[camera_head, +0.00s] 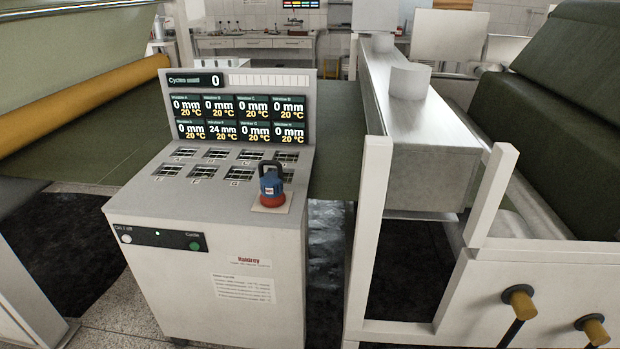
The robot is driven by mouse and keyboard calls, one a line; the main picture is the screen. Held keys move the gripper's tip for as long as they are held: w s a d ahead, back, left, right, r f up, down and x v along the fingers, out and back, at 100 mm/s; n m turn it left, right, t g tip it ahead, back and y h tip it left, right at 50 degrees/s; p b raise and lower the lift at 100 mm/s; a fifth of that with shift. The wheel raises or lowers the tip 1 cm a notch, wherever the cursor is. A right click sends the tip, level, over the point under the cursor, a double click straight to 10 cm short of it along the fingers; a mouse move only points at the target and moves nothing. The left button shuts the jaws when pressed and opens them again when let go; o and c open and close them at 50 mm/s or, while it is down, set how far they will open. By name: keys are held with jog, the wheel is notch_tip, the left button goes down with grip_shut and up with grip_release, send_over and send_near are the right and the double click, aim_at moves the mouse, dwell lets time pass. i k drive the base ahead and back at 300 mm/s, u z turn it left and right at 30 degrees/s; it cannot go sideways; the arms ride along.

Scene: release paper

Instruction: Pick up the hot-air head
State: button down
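The hot-air head (270,186) appears to be the small blue and red device with a dark loop handle on top. It stands upright on a light tan pad (284,208) at the right front of the white console's sloped top. A small label shows on its blue body. My gripper is not in this view, so nothing is seen holding the device.
The white console (210,265) has slotted vents (240,174) on top and a display panel (240,108) behind. A white frame post (368,235) and a metal beam (420,135) stand close on the right. Speckled floor shows at lower left.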

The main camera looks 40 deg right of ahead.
aim_at(273, 195)
jog(key=z, duration=0.65)
jog(key=k, duration=1)
jog(key=u, duration=0.05)
jog(key=i, duration=0.9)
jog(key=z, duration=0.05)
